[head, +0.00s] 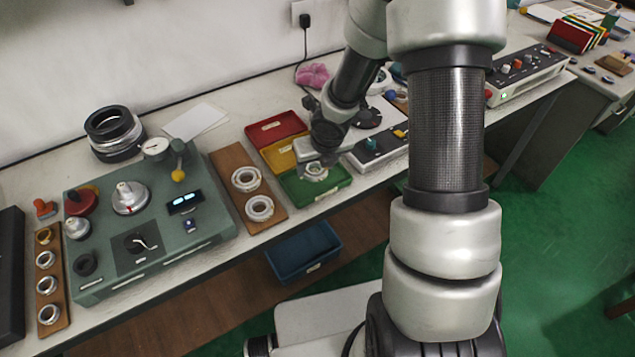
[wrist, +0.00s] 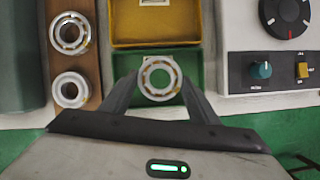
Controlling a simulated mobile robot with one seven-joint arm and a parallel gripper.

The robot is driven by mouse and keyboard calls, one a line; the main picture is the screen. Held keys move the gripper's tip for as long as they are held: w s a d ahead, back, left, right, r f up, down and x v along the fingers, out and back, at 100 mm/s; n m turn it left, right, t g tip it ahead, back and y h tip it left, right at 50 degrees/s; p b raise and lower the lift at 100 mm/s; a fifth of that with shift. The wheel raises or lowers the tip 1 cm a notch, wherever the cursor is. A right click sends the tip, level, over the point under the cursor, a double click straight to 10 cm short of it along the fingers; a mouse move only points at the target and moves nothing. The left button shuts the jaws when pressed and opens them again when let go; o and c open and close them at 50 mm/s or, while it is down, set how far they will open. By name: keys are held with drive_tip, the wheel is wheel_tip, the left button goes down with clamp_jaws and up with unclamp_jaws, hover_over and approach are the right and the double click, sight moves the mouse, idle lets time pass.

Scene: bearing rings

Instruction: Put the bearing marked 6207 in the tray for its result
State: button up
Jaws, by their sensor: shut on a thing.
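My gripper (wrist: 160,82) is shut on a bearing (wrist: 145,76), a pale metal ring with an orange-brown cage. The bearing is over the green tray (wrist: 188,58), and it also shows in the head view (head: 316,168). I cannot tell whether it touches the tray floor. No marking is readable on it. The yellow tray (head: 275,155) and the red tray (head: 277,128) stand in a row behind the green one. Two more bearings lie on a wooden board left of the trays, one farther back (head: 246,179) and one nearer (head: 260,208); their markings are unreadable.
A green test instrument (head: 150,262) with knobs and a lit display stands left of the board (head: 232,160). A narrow board (head: 50,285) with several small rings is at far left. A grey control box (head: 375,150) stands close right of the trays. A blue bin (head: 303,252) is below the bench.

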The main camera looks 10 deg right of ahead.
sight(317, 185)
drive_tip(key=shift+f+b, duration=1.2)
drive_tip(key=shift+f, duration=0.8)
drive_tip(key=shift+f, duration=0.1)
drive_tip(key=shift+f, duration=0.15)
drive_tip(key=o, duration=1.3)
drive_tip(key=shift+o, duration=0.2)
